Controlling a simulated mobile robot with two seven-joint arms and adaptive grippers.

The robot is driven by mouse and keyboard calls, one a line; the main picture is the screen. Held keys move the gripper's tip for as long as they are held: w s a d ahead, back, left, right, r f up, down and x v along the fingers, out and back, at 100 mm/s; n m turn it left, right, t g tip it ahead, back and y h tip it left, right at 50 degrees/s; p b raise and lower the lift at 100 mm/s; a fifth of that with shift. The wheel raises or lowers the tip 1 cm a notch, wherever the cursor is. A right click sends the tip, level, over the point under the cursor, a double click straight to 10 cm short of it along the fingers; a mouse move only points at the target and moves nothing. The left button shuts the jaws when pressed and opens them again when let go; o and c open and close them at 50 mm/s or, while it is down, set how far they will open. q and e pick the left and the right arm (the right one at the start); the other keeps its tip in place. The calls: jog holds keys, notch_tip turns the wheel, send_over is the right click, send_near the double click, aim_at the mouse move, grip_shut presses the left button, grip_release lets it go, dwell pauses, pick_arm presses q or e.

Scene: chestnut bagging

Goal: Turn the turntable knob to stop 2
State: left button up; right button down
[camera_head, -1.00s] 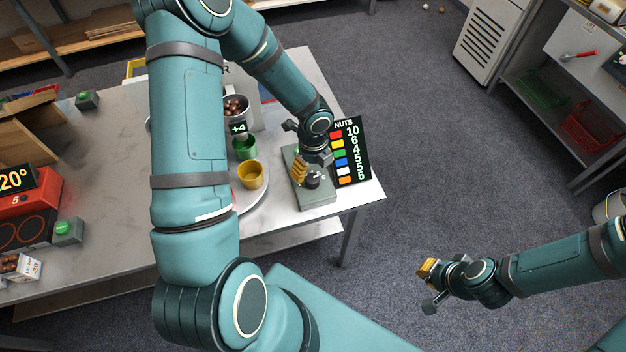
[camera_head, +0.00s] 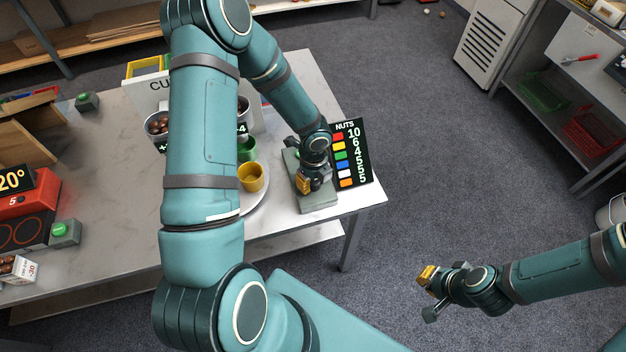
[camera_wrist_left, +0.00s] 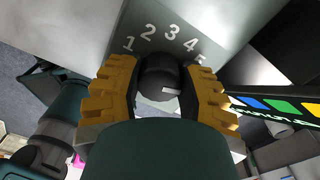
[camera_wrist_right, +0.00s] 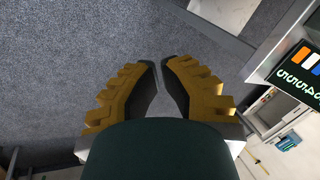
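The dark round turntable knob (camera_wrist_left: 158,75) sits on a grey plate with printed stops 1, 2, 3, 4 and a partly hidden 5. A small white mark shows on the knob; which stop it points to is unclear. My left gripper (camera_head: 304,186) is down over the knob and hides it in the head view. In the left wrist view its yellow fingers (camera_wrist_left: 161,92) are apart, one on each side of the knob; whether they touch it is unclear. My right gripper (camera_head: 428,274) is off the table, its fingertips (camera_wrist_right: 161,62) nearly together with nothing between them.
The white turntable (camera_head: 255,205) bears a yellow cup (camera_head: 250,177) and a green cup (camera_head: 246,150), left of the knob plate (camera_head: 318,203). A NUTS board (camera_head: 352,155) stands close behind the knob, on the right. Open floor lies right of the table.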

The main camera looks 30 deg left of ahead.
dwell(0.3)
pick_arm(q)
jog(key=n+b, duration=0.3)
jog(key=n, duration=0.2)
jog(key=shift+f+n, duration=0.15)
jog(key=shift+n, duration=0.25)
jog(key=n+b, duration=0.2)
jog(key=n, duration=0.1)
jog(key=shift+n, duration=0.4)
jog(key=shift+c, duration=0.2)
jog(key=shift+s+n+b, duration=0.1)
jog(key=shift+n+b, duration=0.4)
jog(key=shift+n, duration=0.3)
jog(key=n+b, duration=0.1)
jog(key=n, duration=0.2)
jog(key=shift+n+b, duration=0.3)
jog(key=shift+n, duration=0.1)
jog(key=n, duration=0.2)
jog(key=shift+n+b, duration=0.3)
jog(key=shift+b, duration=0.1)
jog(key=n, duration=0.3)
jog(key=shift+s, duration=0.1)
jog(key=shift+n+b, duration=0.3)
jog(key=shift+n, duration=1.2)
jog(key=shift+s+d, duration=0.1)
